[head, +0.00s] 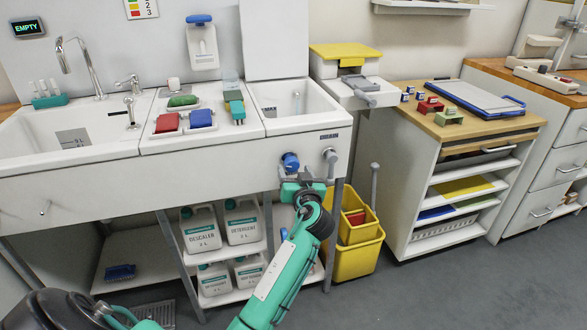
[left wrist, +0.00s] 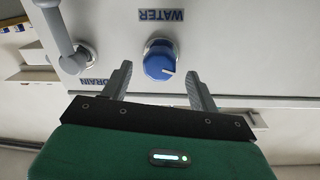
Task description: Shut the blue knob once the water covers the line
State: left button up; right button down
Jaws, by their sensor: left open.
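The blue knob (head: 290,162) is on the white front panel below the right basin (head: 318,102). My left gripper (head: 303,182) is open just in front of the panel. In its wrist view the fingers (left wrist: 158,70) point at the panel, one on each side of the knob, with nothing visibly gripped. I see no clear water in the right basin or the left basin (head: 40,143). A display (head: 28,28) reads EMPTY. My right gripper is not in view.
A grey drain handle (head: 330,157) is right beside the knob; it also shows in the left wrist view (left wrist: 74,60). Brushes and sponges lie between the basins. A yellow bucket (head: 357,258) and white canisters (head: 242,222) stand below. Grey floor is free at right.

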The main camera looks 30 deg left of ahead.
pick_arm(q)
jog(key=shift+x, duration=1.15)
jog(key=c, duration=1)
jog(key=shift+o, duration=0.2)
